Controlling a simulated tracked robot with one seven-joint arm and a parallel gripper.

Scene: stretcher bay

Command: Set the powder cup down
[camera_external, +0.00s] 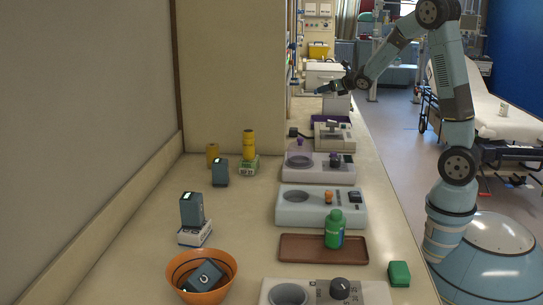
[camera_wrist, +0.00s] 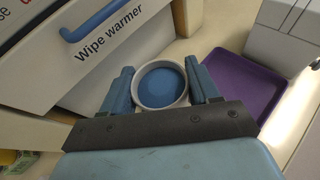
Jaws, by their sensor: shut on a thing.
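The powder cup (camera_wrist: 139,97) is round with a pale rim and holds blue powder, seen from above in the wrist view. My gripper (camera_wrist: 160,84) is shut on it, with one blue finger on each side. In the external view my gripper (camera_external: 323,90) is at the far end of the counter, by the white machines; I cannot make out the cup there. In the wrist view a purple tray (camera_wrist: 240,76) lies right of the cup. I cannot tell how high the cup is above the counter.
A white box marked "Wipe warmer" (camera_wrist: 120,50) with a blue handle stands close on the left of the wrist view. A pale machine (camera_wrist: 285,35) is at right. Nearer on the counter (camera_external: 245,215) are several devices, a brown tray (camera_external: 300,256) and an orange bowl (camera_external: 180,280).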

